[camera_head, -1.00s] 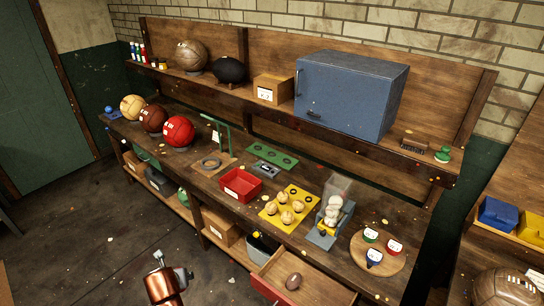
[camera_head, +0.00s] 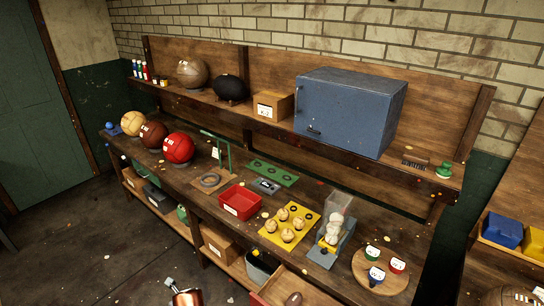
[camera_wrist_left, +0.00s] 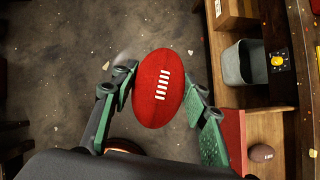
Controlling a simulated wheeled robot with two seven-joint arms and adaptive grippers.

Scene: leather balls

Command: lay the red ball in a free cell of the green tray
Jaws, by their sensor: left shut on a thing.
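The red ball (camera_wrist_left: 158,88), oval with white laces, is held in my left gripper (camera_wrist_left: 160,86) in the left wrist view. The green fingers close on it from both sides, above the floor in front of the bench. In the head view only a copper-coloured part of my left arm shows at the bottom edge; the gripper and held ball are out of that picture. The green tray (camera_head: 285,180) lies flat on the bench near its back, with dark round cells that look empty. My right gripper is not in view.
A red bin (camera_head: 239,203), a yellow tray (camera_head: 303,222) with several small balls, and a small grey object (camera_head: 266,186) lie near the green tray. A drawer (camera_head: 285,285) with a brown ball stands open. A shelf with a blue cabinet (camera_head: 350,108) overhangs behind.

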